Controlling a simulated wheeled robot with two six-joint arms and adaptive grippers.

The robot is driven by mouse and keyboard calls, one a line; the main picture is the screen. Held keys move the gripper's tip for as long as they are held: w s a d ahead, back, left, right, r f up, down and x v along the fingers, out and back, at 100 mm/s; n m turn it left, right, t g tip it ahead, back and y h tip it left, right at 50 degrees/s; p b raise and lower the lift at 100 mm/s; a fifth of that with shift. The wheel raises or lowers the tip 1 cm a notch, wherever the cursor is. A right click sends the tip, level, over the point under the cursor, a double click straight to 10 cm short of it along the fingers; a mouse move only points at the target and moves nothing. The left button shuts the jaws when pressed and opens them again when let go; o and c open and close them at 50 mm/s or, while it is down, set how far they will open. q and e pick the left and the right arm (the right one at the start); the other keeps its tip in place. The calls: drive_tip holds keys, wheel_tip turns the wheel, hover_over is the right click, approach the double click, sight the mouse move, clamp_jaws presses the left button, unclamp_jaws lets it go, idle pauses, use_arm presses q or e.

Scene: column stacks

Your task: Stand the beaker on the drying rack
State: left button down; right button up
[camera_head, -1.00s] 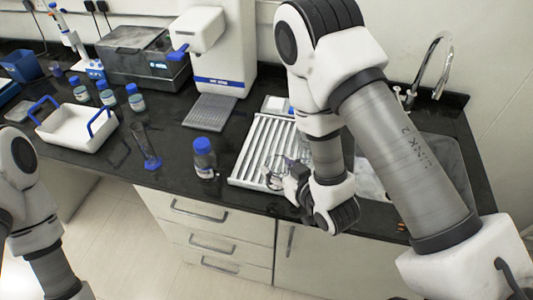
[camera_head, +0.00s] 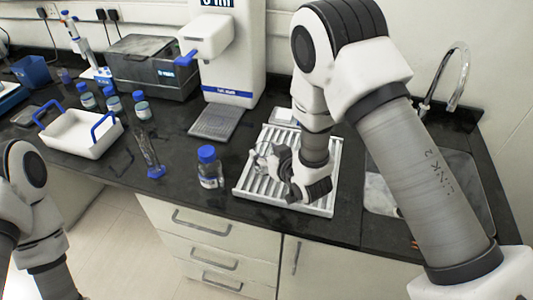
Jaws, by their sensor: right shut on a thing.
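The drying rack (camera_head: 258,191) is a white ribbed tray on the black counter, left of the sink. The beaker (camera_head: 261,161) is small, clear glass and hard to make out. My right gripper (camera_head: 270,161) is shut on it over the left part of the rack. The gripper and wrist hide part of the beaker and the rack's middle. I cannot tell whether the beaker's base touches the slats. My left arm shows at the left edge, but its gripper is out of view.
A blue-capped bottle (camera_head: 210,167) stands close left of the rack, with a glass cylinder (camera_head: 150,152) on a blue base beyond it. A white tray with blue handles (camera_head: 75,140) is at the left. A white machine (camera_head: 232,60) stands behind; the sink (camera_head: 385,190) is right.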

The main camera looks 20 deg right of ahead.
drive_tip(key=shift+f, duration=1.1)
drive_tip(key=o, duration=1.2)
drive_tip(key=shift+c, duration=0.2)
drive_tip(key=shift+r, duration=0.1)
drive_tip(key=shift+s+r, duration=0.1)
drive_tip(key=p+v, duration=0.1)
drive_tip(key=v, duration=1.1)
